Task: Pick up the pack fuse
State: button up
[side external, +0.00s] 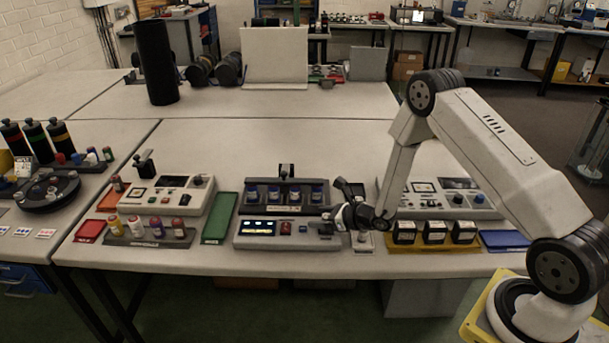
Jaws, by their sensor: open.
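My gripper (338,213) is open, low over the middle of the workbench. It is just right of a grey console (262,232) with a lit display and a red switch. A small white-topped piece (363,240) stands on a narrow plate below and right of my gripper. I cannot tell which object is the pack fuse. Several small capped cylinders (157,227), among them yellow, white and red ones, stand on a dark tray at the left. Several blue-labelled jars (295,196) stand in a dark rack behind the console. My wrist hides part of the bench there.
Several black blocks (435,232) stand on a yellow tray right of my gripper. A blue tray (504,241) lies beyond them. A green tray (219,218) and a red tray (90,231) lie at the left. A tall black cylinder (156,62) stands behind.

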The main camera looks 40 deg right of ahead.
dwell(0.3)
grip_shut()
jog(key=shift+r, duration=0.15)
jog(key=shift+r, duration=1.05)
jog(key=s+a+r, duration=0.1)
jog(key=s+r, duration=0.9)
jog(key=s, duration=0.4)
jog(key=shift+a+r, duration=0.2)
jog(key=shift+r, duration=0.15)
